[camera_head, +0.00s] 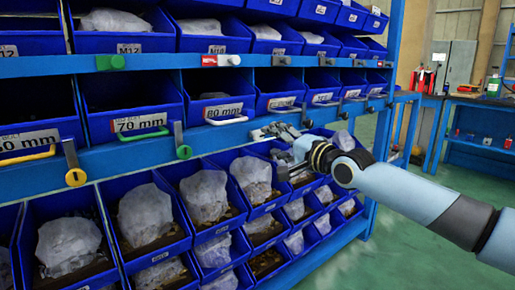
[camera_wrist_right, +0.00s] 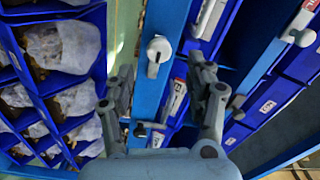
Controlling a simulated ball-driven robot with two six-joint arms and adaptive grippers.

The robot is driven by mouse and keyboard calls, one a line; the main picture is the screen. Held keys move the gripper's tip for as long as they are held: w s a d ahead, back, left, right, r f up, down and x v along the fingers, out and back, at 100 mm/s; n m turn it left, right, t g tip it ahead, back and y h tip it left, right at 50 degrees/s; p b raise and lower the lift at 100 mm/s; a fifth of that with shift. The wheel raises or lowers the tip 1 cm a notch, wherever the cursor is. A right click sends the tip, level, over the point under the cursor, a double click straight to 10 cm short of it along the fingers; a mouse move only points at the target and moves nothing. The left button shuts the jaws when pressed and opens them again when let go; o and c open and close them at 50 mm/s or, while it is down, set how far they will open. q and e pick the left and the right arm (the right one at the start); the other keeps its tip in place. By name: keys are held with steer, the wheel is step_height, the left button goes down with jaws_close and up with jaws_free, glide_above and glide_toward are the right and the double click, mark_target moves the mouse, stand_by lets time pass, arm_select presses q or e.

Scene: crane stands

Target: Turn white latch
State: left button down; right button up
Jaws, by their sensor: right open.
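The white latch (camera_wrist_right: 158,50) is a pale round knob with a short lever, mounted on the blue rail in the right wrist view. Its lever points down in that picture. In the head view I cannot make it out clearly; my right gripper covers that part of the rail. My right gripper (camera_head: 270,142) reaches in from the right to the middle rail. In the right wrist view its two fingers (camera_wrist_right: 160,75) are spread and empty, and the latch shows between and just beyond the tips. I cannot tell whether they touch it. My left gripper is not in view.
A yellow latch (camera_head: 75,177) and a green latch (camera_head: 183,150) sit further left on the same rail. Blue bins (camera_head: 130,90) with labels and coloured handles stand above, and bins with bagged parts (camera_head: 145,212) below. Green floor (camera_head: 400,250) is open at right.

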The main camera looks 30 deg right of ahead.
mark_target(260, 136)
steer(key=w+b, duration=0.1)
steer(key=w+f+b, duration=0.1)
steer(key=w, duration=0.1)
steer(key=shift+w+a, duration=0.15)
steer(key=shift+w, duration=0.15)
steer(key=shift+w+r+b, duration=0.25)
steer(key=shift+w+b, duration=0.55)
steer(key=shift+w, duration=0.25)
steer(key=shift+w+a+r, duration=0.1)
steer(key=shift+w+r, duration=0.1)
steer(key=shift+w, duration=0.35)
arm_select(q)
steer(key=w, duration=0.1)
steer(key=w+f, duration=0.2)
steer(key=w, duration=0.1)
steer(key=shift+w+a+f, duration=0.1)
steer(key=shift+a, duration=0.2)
arm_select(e)
steer(key=shift+c, duration=0.3)
jaws_close()
